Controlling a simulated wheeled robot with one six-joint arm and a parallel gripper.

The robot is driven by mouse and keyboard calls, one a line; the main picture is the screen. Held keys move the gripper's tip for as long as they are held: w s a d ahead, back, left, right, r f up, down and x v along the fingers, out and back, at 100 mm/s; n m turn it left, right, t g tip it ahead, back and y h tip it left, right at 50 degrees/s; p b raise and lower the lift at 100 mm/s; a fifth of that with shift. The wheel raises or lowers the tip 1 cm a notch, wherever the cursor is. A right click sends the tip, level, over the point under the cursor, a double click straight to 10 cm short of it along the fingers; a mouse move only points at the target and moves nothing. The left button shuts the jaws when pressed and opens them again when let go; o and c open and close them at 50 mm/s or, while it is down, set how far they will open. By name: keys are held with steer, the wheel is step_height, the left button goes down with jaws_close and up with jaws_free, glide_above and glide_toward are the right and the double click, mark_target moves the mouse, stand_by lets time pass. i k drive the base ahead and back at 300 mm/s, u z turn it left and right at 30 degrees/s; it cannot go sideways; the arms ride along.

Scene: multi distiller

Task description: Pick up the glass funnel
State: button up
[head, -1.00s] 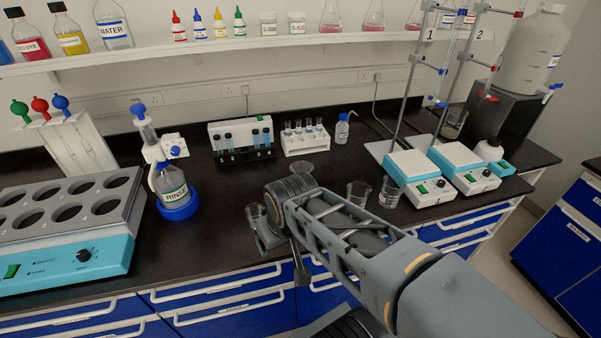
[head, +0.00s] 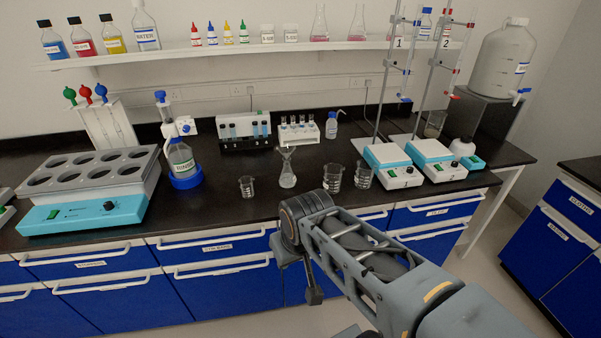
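The clear glass funnel (head: 286,153) sits with its wide mouth up in the neck of a small glass flask (head: 287,179) on the black bench, near the front middle. My gripper (head: 312,292) is at the end of my grey arm, in front of the blue drawers and below the bench edge in the picture. It is apart from the funnel. Its fingers are small, dark and mostly turned away or hidden by the wrist, so their opening does not show.
Glass beakers stand left (head: 247,187) and right (head: 333,178) of the flask, with another beaker (head: 362,174) further right. Hotplates (head: 393,166) with stands are at right. A test-tube rack (head: 298,134) is behind.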

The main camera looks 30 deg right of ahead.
mark_target(287, 150)
steer(key=z, duration=0.25)
steer(key=k, duration=0.3)
steer(key=u, duration=1)
steer(key=i, duration=0.8)
steer(key=z, duration=0.75)
steer(key=i, duration=0.55)
steer(key=z, duration=0.7)
